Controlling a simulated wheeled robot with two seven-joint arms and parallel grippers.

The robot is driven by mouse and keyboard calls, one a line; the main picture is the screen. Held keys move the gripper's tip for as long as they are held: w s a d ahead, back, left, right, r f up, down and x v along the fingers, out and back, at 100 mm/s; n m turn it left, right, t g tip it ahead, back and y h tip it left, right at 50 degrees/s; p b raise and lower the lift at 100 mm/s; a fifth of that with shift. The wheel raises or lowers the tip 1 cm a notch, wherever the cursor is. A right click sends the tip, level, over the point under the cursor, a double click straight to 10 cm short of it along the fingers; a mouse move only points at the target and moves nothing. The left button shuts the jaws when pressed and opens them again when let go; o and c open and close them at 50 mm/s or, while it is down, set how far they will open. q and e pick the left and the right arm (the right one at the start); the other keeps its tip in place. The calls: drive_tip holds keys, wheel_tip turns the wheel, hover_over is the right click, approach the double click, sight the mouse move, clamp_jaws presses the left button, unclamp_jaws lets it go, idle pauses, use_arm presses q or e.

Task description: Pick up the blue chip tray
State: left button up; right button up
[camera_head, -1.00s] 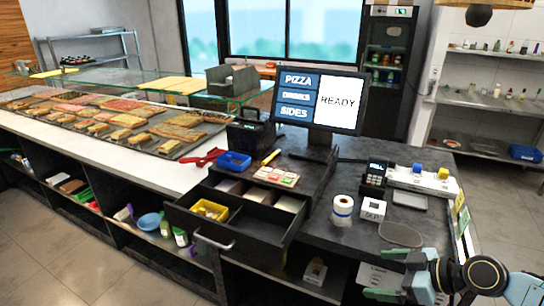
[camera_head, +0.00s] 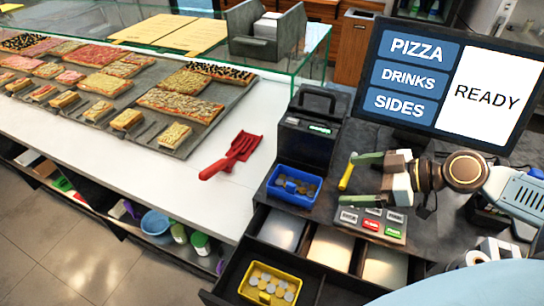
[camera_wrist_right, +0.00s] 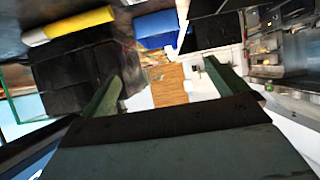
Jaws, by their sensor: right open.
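The blue chip tray (camera_head: 293,186) sits on the dark counter behind the open drawer, with several round chips in it. It also shows in the right wrist view as a blue shape (camera_wrist_right: 160,27) near the top. My right gripper (camera_head: 352,178) comes in from the right in the head view. It is open and empty, to the right of the tray and apart from it, with its fingers pointing left. In the right wrist view its two green fingers (camera_wrist_right: 160,90) are spread with nothing between them. My left gripper is in neither view.
A yellow tray of chips (camera_head: 270,284) lies in the open drawer. A yellow marker (camera_head: 347,177) is near my right fingertips. A dark box with a handle (camera_head: 308,130) stands behind the blue tray. The order screen (camera_head: 445,85) stands behind my right arm.

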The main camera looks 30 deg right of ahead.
sight(302, 193)
drive_tip(key=x, duration=0.3)
drive_tip(key=shift+s+a+b, duration=0.1)
drive_tip(key=shift+s+b, duration=0.05)
drive_tip(key=shift+b, duration=0.15)
drive_tip(key=b+x, duration=0.1)
drive_tip(key=x, duration=0.2)
drive_tip(key=shift+w, duration=0.25)
drive_tip(key=shift+w+a+f, duration=0.15)
drive_tip(key=shift+a, duration=0.05)
drive_tip(key=shift+w+a+f+b, duration=0.2)
drive_tip(key=shift+w+a+b, duration=0.05)
drive_tip(key=shift+w+b, duration=0.15)
drive_tip(key=shift+w+a+f, duration=0.25)
drive_tip(key=shift+w+a, duration=0.05)
drive_tip(key=shift+w, duration=0.05)
drive_tip(key=shift+p+x, duration=0.35)
drive_tip(key=shift+x, duration=1.85)
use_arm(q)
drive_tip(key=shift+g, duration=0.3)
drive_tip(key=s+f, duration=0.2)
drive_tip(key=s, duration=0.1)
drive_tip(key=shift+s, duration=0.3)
use_arm(e)
drive_tip(key=shift+c, duration=0.2)
